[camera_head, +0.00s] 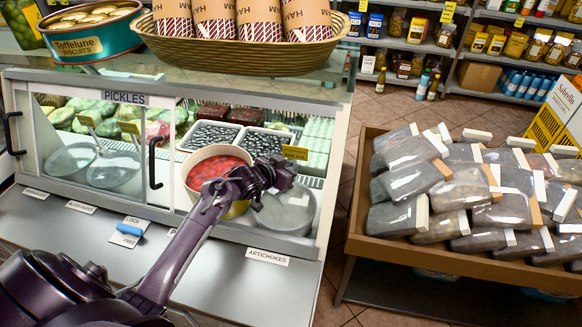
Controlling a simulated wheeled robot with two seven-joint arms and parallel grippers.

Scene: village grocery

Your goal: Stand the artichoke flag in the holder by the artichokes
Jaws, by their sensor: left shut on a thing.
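My left gripper (280,174) reaches over the glass counter's right half, in front of the red-filled tub and above a round steel lid. It is shut, and a small yellow flag (295,153) shows right at its fingertips, face roughly upright. The flag's lower part is hidden by the fingers, and its print is too small to read. An "ARTICHOKES" label (268,257) is on the counter's front ledge below. I cannot clearly make out the artichokes or the holder; the arm and gripper cover part of that area. My right gripper is not in view.
The display case (120,97) holds a red-filled tub (212,168), trays of dark olives (210,134) and a round steel lid (286,212). A wicker basket (235,42) and biscuit tin (92,38) stand on top. A wooden crate of bags (440,258) stands right, across a floor gap.

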